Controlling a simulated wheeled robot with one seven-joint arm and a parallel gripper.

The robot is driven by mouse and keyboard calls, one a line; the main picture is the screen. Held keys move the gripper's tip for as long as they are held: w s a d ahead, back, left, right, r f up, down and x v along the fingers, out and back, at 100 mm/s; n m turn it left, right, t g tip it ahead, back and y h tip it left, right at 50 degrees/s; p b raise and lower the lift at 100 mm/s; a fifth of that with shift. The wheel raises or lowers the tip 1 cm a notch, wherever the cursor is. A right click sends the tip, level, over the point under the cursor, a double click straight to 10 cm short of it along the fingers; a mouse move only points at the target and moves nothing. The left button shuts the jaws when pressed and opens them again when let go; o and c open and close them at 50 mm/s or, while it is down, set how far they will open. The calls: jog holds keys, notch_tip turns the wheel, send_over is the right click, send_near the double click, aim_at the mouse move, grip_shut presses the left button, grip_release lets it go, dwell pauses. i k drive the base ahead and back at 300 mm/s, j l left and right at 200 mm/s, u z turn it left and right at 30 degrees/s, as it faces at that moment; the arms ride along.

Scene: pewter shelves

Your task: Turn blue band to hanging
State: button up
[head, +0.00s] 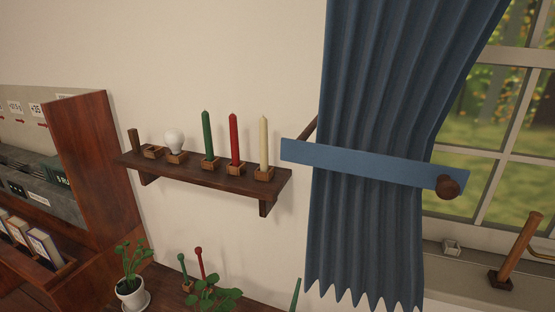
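The blue band (365,163) is a flat, stiff-looking strip in front of the dark blue pleated curtain (385,80). It lies nearly level, sloping slightly down to the right. Its left end sticks out past the curtain's left edge over the pale wall. Its right end is at a round dark wooden knob (448,187) at the curtain's right side. A dark wooden bar (309,129) slants behind the curtain's left edge, just above the band. I cannot tell whether it touches the band. My gripper is not in view.
A wooden wall shelf (225,183) left of the curtain holds a white bulb (174,141) and green, red and cream candles. Below are a potted plant (131,285) and more leaves. A wooden cylinder (520,245) stands on the sill at right. A bookcase (95,160) is at left.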

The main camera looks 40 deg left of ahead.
aim_at(449, 183)
jog(key=i+j+u, duration=0.1)
jog(key=u, duration=1)
